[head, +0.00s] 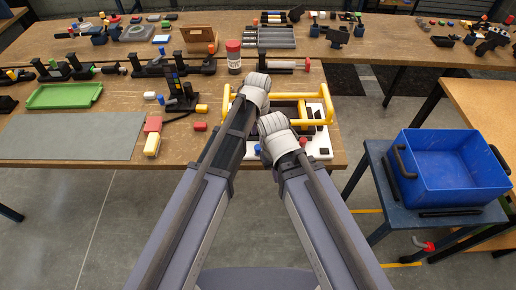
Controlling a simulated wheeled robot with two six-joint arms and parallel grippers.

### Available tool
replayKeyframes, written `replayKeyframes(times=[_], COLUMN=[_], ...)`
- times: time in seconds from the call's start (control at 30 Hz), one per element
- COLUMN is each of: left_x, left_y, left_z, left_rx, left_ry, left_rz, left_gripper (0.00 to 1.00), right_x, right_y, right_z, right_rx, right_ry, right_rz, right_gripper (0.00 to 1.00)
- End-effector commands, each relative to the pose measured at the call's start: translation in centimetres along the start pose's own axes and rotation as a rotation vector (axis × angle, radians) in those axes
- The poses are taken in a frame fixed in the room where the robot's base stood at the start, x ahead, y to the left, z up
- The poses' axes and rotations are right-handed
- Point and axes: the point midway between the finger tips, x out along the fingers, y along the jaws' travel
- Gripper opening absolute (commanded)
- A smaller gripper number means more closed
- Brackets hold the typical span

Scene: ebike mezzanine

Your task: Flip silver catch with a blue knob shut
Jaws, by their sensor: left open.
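A white board (325,150) with a yellow tubular frame (322,104) lies at the front right of the wooden bench. A small blue knob (258,149) shows at its lower left, close beside my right wrist. The silver catch itself cannot be made out; my arms cover much of the board. A red knob (303,141) shows on the right side. My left gripper (257,86) is over the frame's upper left, open, its fingers mostly hidden behind the wrist. My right gripper (273,126) is over the middle of the board, its fingers hidden by its wrist.
A red-capped jar (234,58) and a grey slotted tray (276,37) stand behind the board. Left are a black stand (180,98), red and yellow blocks, a grey mat (72,136) and a green tray (64,96). A blue bin (450,178) stands right, across a floor gap.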

Motion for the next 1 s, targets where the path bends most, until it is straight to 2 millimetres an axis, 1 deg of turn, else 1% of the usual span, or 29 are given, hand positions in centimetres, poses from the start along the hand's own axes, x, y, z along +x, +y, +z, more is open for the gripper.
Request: replayKeyframes(times=[0.03,0.4,0.5,0.63,0.9,1.0], left_x=[0.9,5.5,6.4,6.8,6.7,6.7], left_y=[0.0,0.0,0.0,0.0,0.0,0.0], left_z=[0.0,0.0,0.0,0.0,0.0,0.0], left_rx=[0.000,-0.001,-0.001,-0.001,-0.001,-0.001], left_ry=[0.000,0.000,0.000,0.000,0.000,0.000], left_rz=[0.000,0.000,0.000,0.000,0.000,0.000], left_gripper=[0.65,0.65,0.65,0.65,0.65,0.54], right_x=[0.9,5.5,6.4,6.8,6.7,6.7], right_y=[-0.1,-0.5,-0.6,-0.7,-0.6,-0.6], right_z=[-0.1,-0.3,-0.4,-0.4,-0.4,-0.4], right_rx=[0.000,0.002,0.002,0.002,0.002,0.002], right_ry=[0.000,0.000,0.000,0.000,0.000,0.000], right_rz=[0.000,0.000,0.000,0.000,0.000,0.000], right_gripper=[0.00,0.00,0.00,0.00,0.00,0.00])
